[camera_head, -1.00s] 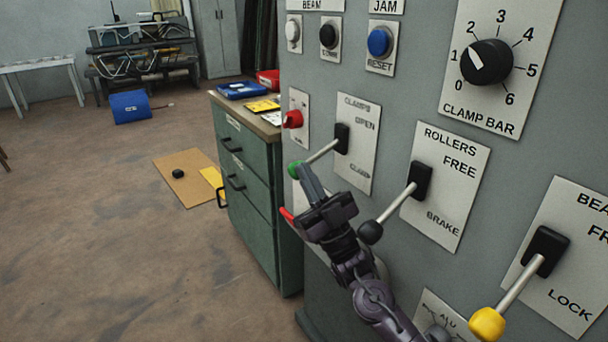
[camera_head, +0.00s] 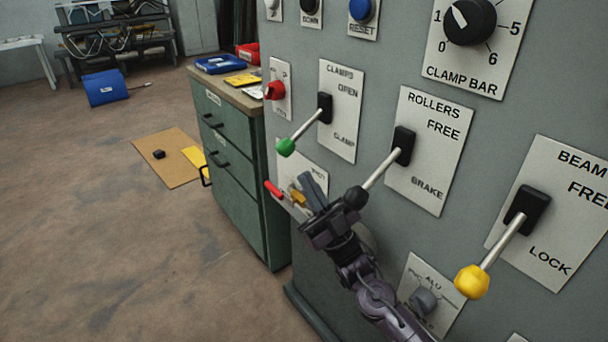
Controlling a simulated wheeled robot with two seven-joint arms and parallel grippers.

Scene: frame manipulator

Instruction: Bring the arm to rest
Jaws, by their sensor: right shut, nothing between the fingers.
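My right gripper (camera_head: 313,188) is in front of the grey control panel (camera_head: 375,60), its arm coming up from the lower right. Its fingers are shut with nothing between them. They are below the green-knobbed clamps lever (camera_head: 304,129) and apart from it. That lever slants down to the left. The black knob of the rollers lever (camera_head: 380,170) shows right beside the gripper; whether they touch I cannot tell. An orange part and a red handle (camera_head: 273,190) show just left of the fingers, the orange part partly hidden. My left gripper is not in view.
A yellow-knobbed lever (camera_head: 499,246) sticks out at the right. A red knob (camera_head: 274,90) and the clamp bar dial (camera_head: 470,20) are higher up. A green drawer cabinet (camera_head: 232,170) stands left of the panel. The floor at the left is mostly open.

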